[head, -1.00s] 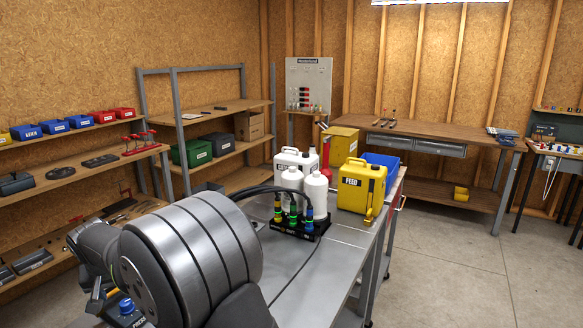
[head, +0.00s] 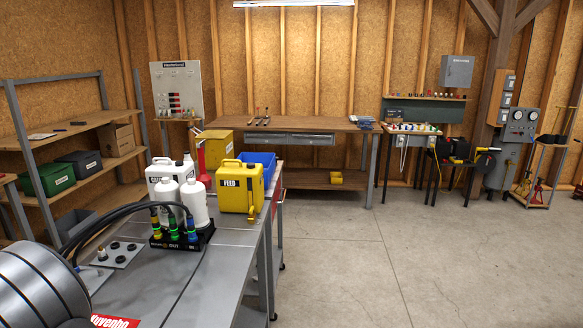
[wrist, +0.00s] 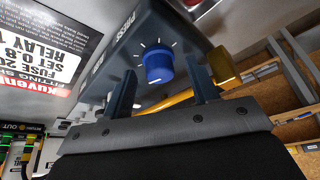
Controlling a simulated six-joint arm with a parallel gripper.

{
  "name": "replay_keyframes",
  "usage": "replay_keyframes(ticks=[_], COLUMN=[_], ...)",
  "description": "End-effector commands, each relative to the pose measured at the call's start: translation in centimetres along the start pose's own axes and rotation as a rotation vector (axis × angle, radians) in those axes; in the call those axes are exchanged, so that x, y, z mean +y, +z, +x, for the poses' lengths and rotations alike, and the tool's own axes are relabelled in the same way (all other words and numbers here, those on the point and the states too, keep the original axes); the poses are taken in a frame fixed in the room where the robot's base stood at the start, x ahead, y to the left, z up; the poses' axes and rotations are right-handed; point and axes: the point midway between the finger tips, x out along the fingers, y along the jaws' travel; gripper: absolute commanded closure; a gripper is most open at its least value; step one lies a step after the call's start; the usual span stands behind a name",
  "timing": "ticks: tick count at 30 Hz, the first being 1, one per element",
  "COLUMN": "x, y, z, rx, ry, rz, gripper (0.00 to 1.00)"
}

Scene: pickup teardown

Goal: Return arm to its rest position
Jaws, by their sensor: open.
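My gripper (wrist: 163,78) shows in the wrist view with its two dark fingers spread apart and nothing held between them. A blue knob (wrist: 157,64) on a dark grey box marked PRESS (wrist: 115,58) appears beyond and between the fingertips. I cannot tell how wide the gap between fingers and knob is. In the head view, part of my own arm fills the lower left corner, and the gripper is out of that picture.
Shelves (head: 75,165) stand at the left.

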Motion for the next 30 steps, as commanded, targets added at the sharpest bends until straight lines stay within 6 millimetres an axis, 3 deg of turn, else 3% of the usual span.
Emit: replay_keyframes(ticks=[5,27,28,30], x=[0.0,0.0,0.0,0.0], y=[-0.1,-0.1,0.0,0.1], z=[-2.3,-17.1,-17.5,-15.2], rx=[0.003,0.004,0.002,-0.005], ry=[-0.002,-0.003,-0.002,0.001], rz=[-0.001,-0.002,-0.002,-0.002], gripper=[0.46,0.46,0.46,0.46])
